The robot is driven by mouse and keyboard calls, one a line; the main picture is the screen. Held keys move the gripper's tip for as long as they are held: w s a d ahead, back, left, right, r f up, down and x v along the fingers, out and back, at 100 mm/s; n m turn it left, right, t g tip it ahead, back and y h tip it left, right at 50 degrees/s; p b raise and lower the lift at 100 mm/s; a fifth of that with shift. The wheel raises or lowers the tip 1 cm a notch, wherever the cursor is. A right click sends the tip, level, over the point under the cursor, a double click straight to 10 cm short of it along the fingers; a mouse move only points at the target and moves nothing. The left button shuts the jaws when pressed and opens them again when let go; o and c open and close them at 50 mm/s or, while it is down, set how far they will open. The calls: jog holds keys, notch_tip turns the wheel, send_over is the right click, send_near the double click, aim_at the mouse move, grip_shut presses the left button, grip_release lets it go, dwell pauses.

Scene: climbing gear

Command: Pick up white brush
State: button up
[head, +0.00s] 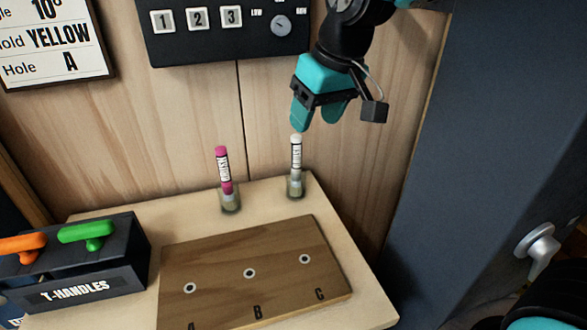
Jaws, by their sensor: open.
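The white brush (296,155) stands upright in a small clear cup (295,189) at the back right of the table. It has a white top and a printed label. My gripper (318,122) is teal and black, points downward, and is open and empty. In the picture its fingertips are just above and slightly right of the white brush's top. I cannot tell the exact gap in depth. No contact with the brush is visible.
A pink brush (223,170) stands in another clear cup (230,204) to the left. A wooden board (225,262) with holes A, B, C lies in front. A black T-handles box (125,270) holds orange and green handles at left. A grey panel (470,130) rises at right.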

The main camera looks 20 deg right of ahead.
jog(key=m+t+h, duration=0.1)
jog(key=m, duration=0.1)
send_near(295, 146)
jog(key=x, duration=0.2)
jog(key=p+x, duration=0.1)
jog(key=x, duration=0.2)
jog(key=shift+w+d+f, duration=0.15)
jog(key=shift+w, duration=0.4)
jog(key=shift+d+p+x, duration=0.15)
jog(key=shift+p+x, duration=0.25)
jog(key=shift+x, duration=1.15)
jog(key=shift+d+p+x, duration=0.1)
jog(key=shift+p+x, duration=0.25)
jog(key=shift+x, duration=1.15)
jog(key=shift+w+a, duration=0.1)
grip_shut()
